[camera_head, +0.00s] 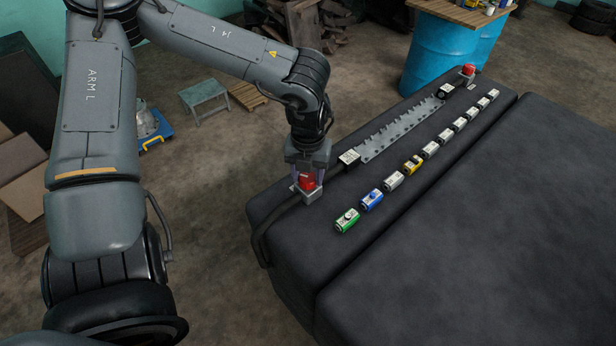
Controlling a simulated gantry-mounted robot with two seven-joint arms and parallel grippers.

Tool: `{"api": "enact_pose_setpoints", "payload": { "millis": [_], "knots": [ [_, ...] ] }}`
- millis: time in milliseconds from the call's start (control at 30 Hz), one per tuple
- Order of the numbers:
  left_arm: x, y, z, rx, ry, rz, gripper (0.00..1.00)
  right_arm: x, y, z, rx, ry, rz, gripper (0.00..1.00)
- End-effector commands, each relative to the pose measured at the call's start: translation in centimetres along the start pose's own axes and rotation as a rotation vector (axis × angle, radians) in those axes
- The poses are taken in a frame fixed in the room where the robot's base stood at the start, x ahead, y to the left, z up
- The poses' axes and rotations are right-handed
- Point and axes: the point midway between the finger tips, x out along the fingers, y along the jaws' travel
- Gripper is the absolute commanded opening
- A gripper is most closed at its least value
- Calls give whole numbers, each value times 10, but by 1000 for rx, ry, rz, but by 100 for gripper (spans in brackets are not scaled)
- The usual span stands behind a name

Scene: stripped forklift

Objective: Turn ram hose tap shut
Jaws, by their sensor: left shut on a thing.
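My left gripper (309,168) points down at the near left end of the dark forklift body. It is shut on a red tap (306,182), which sits on a small grey block. The fingers hide part of the tap, so its exact turn is hard to tell. A black hose (270,222) runs from this block down over the body's left edge. A second red tap (468,70) stands at the far end of the body, clear of the gripper. I cannot tell from labels which tap is which. My right gripper is not in view.
A grey toothed strip (400,130) lies between two small blocks. Beside it is a row of several small valve-like blocks, with a green one (347,220) nearest. A blue drum (440,52) stands behind. The broad dark surface at right (500,220) is clear.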

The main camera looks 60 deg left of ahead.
Motion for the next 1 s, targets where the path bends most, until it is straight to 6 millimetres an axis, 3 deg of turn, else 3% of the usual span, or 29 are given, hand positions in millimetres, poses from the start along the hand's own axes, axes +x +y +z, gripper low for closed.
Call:
{"api": "enact_pose_setpoints", "payload": {
  "millis": [500, 1000],
  "knots": [
    [0, 0, 0, 399, 1, 0, 18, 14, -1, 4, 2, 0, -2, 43],
    [-1, 0, 0, 507, 1, 0, 18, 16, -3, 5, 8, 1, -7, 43]
  ]
}}
